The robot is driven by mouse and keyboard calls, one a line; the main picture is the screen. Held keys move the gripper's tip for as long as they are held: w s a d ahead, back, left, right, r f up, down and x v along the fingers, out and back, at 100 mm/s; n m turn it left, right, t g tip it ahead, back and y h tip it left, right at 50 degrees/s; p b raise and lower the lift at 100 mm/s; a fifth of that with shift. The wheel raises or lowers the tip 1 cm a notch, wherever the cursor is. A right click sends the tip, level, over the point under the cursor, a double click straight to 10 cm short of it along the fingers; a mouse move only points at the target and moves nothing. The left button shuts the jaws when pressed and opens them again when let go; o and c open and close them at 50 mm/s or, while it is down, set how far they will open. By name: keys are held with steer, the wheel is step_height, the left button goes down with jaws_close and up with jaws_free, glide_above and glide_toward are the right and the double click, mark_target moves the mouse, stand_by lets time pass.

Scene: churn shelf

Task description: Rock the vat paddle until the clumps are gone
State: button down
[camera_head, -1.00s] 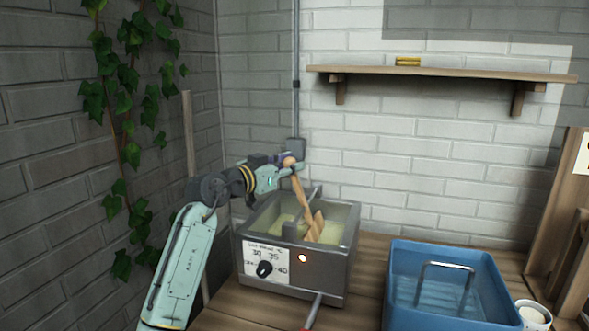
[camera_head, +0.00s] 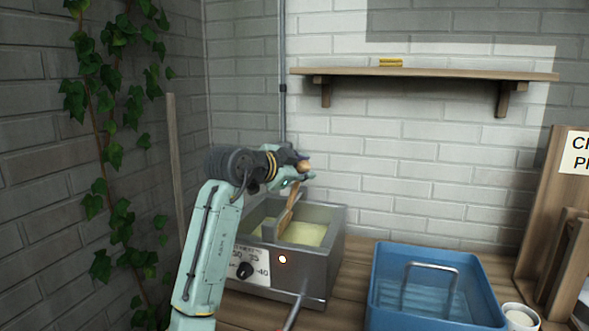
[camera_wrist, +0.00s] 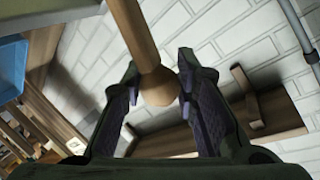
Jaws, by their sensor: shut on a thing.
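The grey metal vat (camera_head: 326,262) stands on the wooden counter, with a dial and a small light on its front. It holds a pale yellow mass (camera_head: 305,233); I cannot make out clumps at this size. The wooden paddle (camera_head: 289,208) stands in the vat, its top leaning right and its lower end to the left. My gripper (camera_head: 303,167) is shut on the paddle's rounded top, above the vat. In the wrist view the paddle's knob (camera_wrist: 158,90) lies between my two fingers. My arm partly hides the vat's left side.
A blue tub (camera_head: 375,285) with a wire rack stands right of the vat, and a white cup (camera_head: 520,318) beside it. A wooden shelf (camera_head: 440,74) with a yellow block (camera_head: 391,63) is on the back wall. Ivy (camera_head: 110,150) hangs on the left wall.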

steer(key=shift+s+d+f+m+y, duration=0.15)
steer(key=shift+d+m, duration=0.1)
steer(key=shift+d, duration=0.15)
steer(key=shift+s+d+f+m+y, duration=0.1)
steer(key=shift+d+f+m+y, duration=0.05)
steer(key=shift+d+m, duration=0.15)
steer(key=c, duration=1.3)
jaws_free()
steer(key=v, duration=1.2)
steer(key=shift+d, duration=0.1)
